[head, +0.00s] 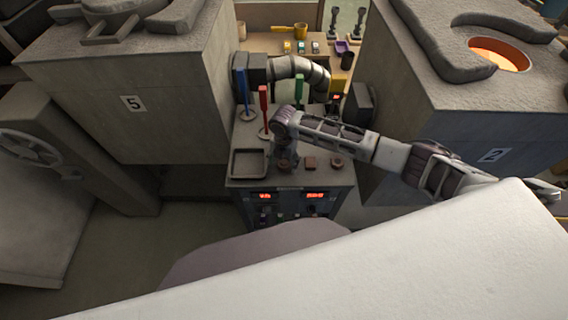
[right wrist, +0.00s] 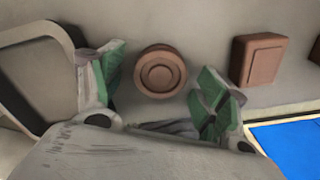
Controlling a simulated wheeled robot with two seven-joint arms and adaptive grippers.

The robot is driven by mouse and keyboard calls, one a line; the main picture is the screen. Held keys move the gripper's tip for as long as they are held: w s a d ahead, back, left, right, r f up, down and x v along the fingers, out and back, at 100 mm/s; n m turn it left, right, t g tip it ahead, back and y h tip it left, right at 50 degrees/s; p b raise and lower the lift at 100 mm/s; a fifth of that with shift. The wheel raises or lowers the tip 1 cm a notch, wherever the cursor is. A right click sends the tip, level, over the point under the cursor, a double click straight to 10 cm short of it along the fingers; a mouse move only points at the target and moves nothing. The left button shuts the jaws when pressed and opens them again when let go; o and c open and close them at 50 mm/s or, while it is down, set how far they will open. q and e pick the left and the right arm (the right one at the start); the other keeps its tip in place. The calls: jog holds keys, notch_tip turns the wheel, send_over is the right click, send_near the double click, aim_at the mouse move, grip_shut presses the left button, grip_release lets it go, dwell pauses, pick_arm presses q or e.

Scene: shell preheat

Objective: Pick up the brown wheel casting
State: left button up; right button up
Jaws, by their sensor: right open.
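The brown wheel casting (right wrist: 160,72) is round with raised rings and lies flat on the grey console top in the right wrist view. My right gripper (head: 285,166) is open above it, pointing down. Its two green-padded fingers stand on either side of the casting in the right wrist view, with a gap on each side; how far above the surface they are I cannot tell. In the head view the casting is hidden by my right gripper. My left gripper is not in view.
A brown square block (right wrist: 258,60) lies right of the wheel; it also shows in the head view (head: 310,163). Another brown piece (head: 336,162) lies farther right. An empty dark-rimmed tray (head: 234,165) is at left. Blue (head: 242,84), red (head: 264,105) and green (head: 298,92) upright handles stand behind.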

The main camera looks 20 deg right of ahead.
aim_at(284, 162)
jog(key=shift+c, duration=0.2)
jog(key=c, duration=1.1)
jog(key=shift+r, duration=0.2)
jog(key=shift+c, duration=0.2)
notch_tip(284, 162, up, 10)
jog(key=b, duration=0.1)
jog(key=shift+f, duration=0.15)
